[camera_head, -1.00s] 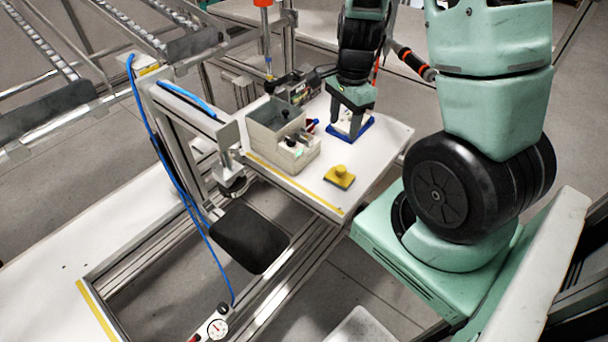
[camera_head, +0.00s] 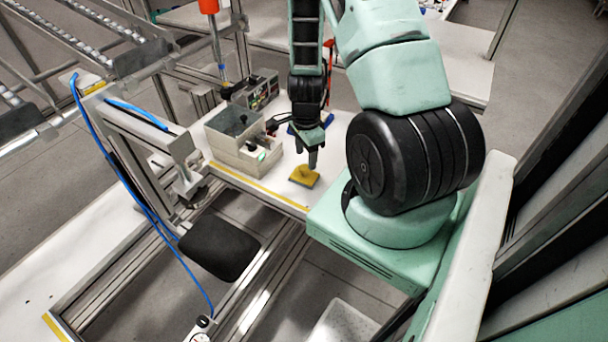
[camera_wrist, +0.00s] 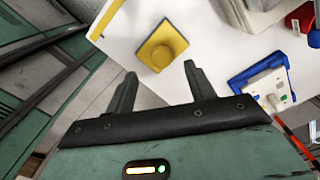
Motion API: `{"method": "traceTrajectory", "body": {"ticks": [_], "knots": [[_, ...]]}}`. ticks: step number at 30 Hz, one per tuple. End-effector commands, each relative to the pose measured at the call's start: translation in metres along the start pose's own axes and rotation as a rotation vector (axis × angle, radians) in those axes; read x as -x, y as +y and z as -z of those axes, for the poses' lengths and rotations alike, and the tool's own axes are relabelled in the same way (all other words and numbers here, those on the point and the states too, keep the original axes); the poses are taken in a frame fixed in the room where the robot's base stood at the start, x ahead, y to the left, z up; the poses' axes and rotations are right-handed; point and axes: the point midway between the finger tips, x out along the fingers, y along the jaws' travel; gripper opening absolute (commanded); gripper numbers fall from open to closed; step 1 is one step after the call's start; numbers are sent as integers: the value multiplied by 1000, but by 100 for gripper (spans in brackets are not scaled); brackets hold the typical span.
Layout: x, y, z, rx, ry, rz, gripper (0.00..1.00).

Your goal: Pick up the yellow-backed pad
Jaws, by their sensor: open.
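The yellow-backed pad (camera_head: 304,176) lies on the white table near its front edge. It is a yellow square with a round yellow knob on top, and it also shows in the wrist view (camera_wrist: 161,46). My gripper (camera_head: 313,160) is close above and just behind the pad in the head view. In the wrist view its two fingers (camera_wrist: 160,80) are apart with nothing between them. The pad lies beyond the fingertips, roughly in line with the gap.
A blue-framed tray (camera_wrist: 262,86) with a white piece lies to the right in the wrist view. A grey box (camera_head: 234,135) with a small switch unit stands left of the pad. The white table (camera_head: 262,186) is bare around the pad.

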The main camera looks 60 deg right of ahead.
Motion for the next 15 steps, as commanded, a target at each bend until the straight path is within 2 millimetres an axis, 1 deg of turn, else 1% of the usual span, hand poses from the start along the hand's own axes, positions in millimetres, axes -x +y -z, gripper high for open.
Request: {"method": "traceTrajectory", "body": {"ticks": [8,15], "knots": [[-13,-1,-1,0,0,-1,54],[-41,-3,-4,-1,0,-2,54]]}}
